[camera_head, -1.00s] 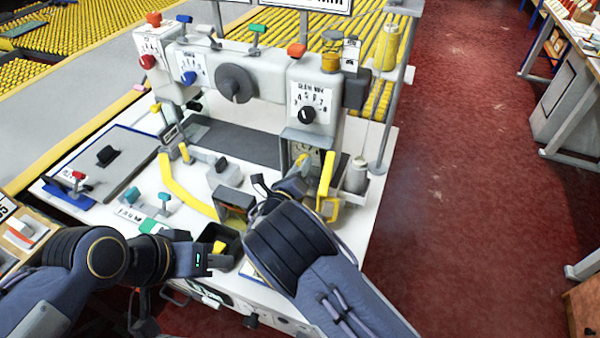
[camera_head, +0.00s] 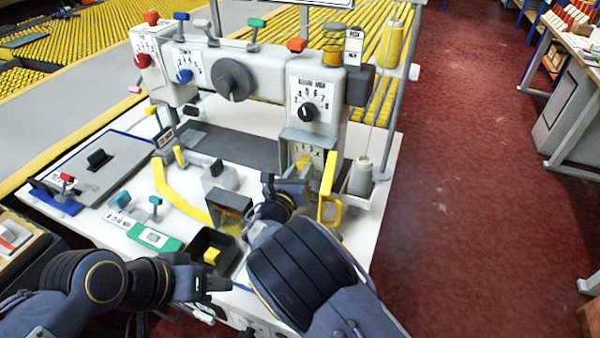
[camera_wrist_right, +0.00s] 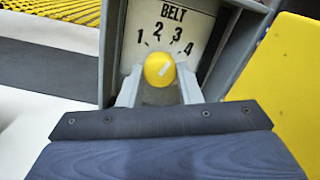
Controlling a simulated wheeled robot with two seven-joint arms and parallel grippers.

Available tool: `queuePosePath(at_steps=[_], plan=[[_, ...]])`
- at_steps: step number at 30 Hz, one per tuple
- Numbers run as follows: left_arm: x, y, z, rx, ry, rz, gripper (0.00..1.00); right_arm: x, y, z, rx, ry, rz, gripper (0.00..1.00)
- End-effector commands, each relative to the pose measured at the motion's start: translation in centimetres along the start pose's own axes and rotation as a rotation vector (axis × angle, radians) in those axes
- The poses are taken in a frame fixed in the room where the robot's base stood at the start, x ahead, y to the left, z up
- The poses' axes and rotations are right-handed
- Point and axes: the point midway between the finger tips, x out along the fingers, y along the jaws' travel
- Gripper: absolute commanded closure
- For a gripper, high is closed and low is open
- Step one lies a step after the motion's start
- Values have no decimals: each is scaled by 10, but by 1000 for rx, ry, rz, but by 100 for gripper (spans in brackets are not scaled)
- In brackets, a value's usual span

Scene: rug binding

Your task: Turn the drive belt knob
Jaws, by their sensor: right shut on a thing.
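The drive belt knob (camera_wrist_right: 159,70) is a round yellow knob with a pale pointer mark slanting to the upper right. It sits below a "BELT" scale plate (camera_wrist_right: 172,25) numbered 1 to 4. My right gripper (camera_wrist_right: 160,88) is shut on the knob, one finger on each side. In the head view the yellow knob (camera_head: 304,163) shows in the recess low on the machine's right column, with my right gripper (camera_head: 285,188) reaching it from the front left. My left arm's hand (camera_head: 215,284) is low beside the bench front; its fingers cannot be made out.
A yellow guard (camera_head: 328,190) stands close right of the knob, near a thread cone (camera_head: 360,176). A curved yellow bar (camera_head: 178,195) and a black bin (camera_head: 213,250) lie left. Red floor on the right is clear.

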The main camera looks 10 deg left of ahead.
Motion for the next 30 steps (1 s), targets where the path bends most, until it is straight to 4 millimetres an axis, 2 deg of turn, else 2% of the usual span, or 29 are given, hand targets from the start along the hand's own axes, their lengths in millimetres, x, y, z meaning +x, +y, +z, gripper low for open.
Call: queuePosePath(at_steps=[7, 8, 12, 23, 29, 30], plan=[[0, 0, 0, 0, 0, 0, 64, -1, 1, 0, 0, 2, 3, 92], [0, 0, 0, 0, 0, 0, 64, -1, 1, 0, 0, 2, 3, 66], [0, 0, 0, 0, 0, 0, 64, -1, 1, 0, -1, 1, 2, 48], [0, 0, 0, 0, 0, 0, 64, 0, -1, 4, 1, 0, 0, 47], [-1, 0, 0, 0, 0, 0, 64, -1, -12, 34, 4, -1, 1, 47], [0, 0, 0, 0, 0, 0, 64, -9, -16, 39, 3, -1, 3, 47]])
